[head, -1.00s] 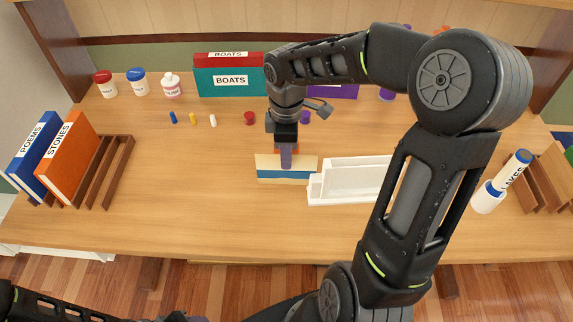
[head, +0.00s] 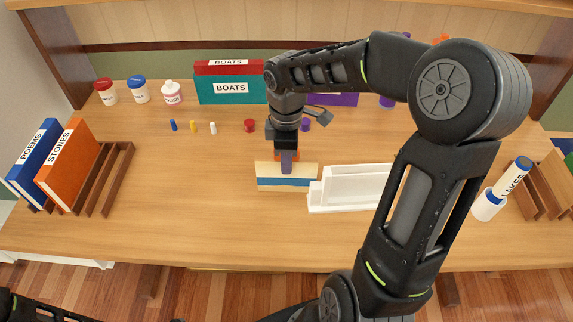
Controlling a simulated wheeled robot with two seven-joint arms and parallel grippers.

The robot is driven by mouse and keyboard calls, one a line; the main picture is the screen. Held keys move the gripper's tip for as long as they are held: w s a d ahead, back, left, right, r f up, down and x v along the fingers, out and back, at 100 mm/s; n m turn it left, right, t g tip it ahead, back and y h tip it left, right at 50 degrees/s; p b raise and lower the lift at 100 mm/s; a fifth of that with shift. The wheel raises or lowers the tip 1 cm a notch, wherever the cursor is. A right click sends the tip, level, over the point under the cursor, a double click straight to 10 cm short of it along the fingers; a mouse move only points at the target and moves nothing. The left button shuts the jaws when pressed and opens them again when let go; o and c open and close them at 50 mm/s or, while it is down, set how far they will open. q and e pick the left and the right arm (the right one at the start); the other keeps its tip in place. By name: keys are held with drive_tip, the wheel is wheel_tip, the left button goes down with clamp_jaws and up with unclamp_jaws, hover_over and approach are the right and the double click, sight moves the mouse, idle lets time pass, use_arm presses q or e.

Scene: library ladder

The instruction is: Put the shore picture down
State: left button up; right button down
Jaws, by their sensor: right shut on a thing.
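The shore picture (head: 268,182) is a small cream panel with a blue band, near the middle of the desk. My right gripper (head: 287,164) reaches down from above and is shut on its upper edge. I cannot tell whether the picture's lower edge touches the desk. A white stepped stand (head: 350,188) is just right of the picture, partly hidden by my right arm. My left gripper is not in view; only a part of my left arm shows at the bottom left.
The wooden desk (head: 190,215) is clear to the left of and in front of the picture. Behind are small coloured pegs, a red cap (head: 249,126), jars and the BOATS boxes (head: 230,88).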

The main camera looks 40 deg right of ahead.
wheel_tip(320, 180, up, 10)
drive_tip(key=shift+f, duration=0.1)
idle(0.8)
drive_tip(key=w+a+f+m, duration=0.2)
drive_tip(key=w+a+m, duration=0.3)
drive_tip(key=a, duration=0.1)
drive_tip(key=w+a+f+m, duration=0.3)
drive_tip(key=w+a+m, duration=0.2)
drive_tip(key=a, duration=0.1)
drive_tip(key=shift+w+a+f+m, duration=0.2)
drive_tip(key=shift+w+f+m, duration=0.05)
drive_tip(key=shift+w+m, duration=0.05)
